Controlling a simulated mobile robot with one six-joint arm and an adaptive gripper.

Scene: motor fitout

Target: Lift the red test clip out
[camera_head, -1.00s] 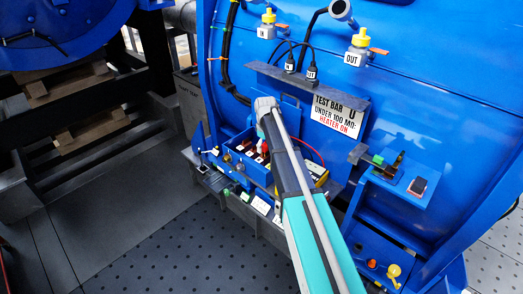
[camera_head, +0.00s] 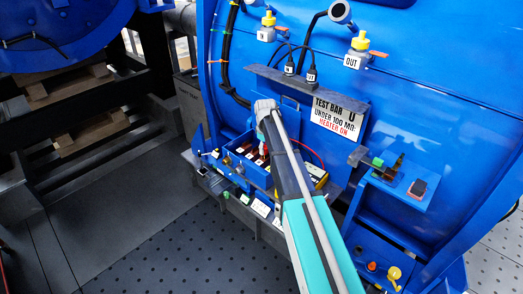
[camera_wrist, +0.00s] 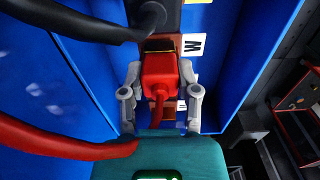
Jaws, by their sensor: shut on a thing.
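The red test clip (camera_wrist: 160,70) is in the middle of the wrist view, between the two grey fingers of my gripper (camera_wrist: 160,88). My gripper is shut on it. A red lead runs from the clip toward the camera. The clip sits close by a brass-coloured terminal (camera_wrist: 160,44) inside the blue terminal box; I cannot tell whether they touch. In the head view my arm covers much of the box (camera_head: 236,170), and a small red part of the clip (camera_head: 263,149) shows beside my wrist.
A white card marked W (camera_wrist: 193,45) lies beside the terminal. Blue box walls stand close on both sides. A thick black cable (camera_wrist: 75,22) and a red cable (camera_wrist: 60,143) cross the wrist view. A "TEST BAR U" sign (camera_head: 335,115) hangs right of my arm.

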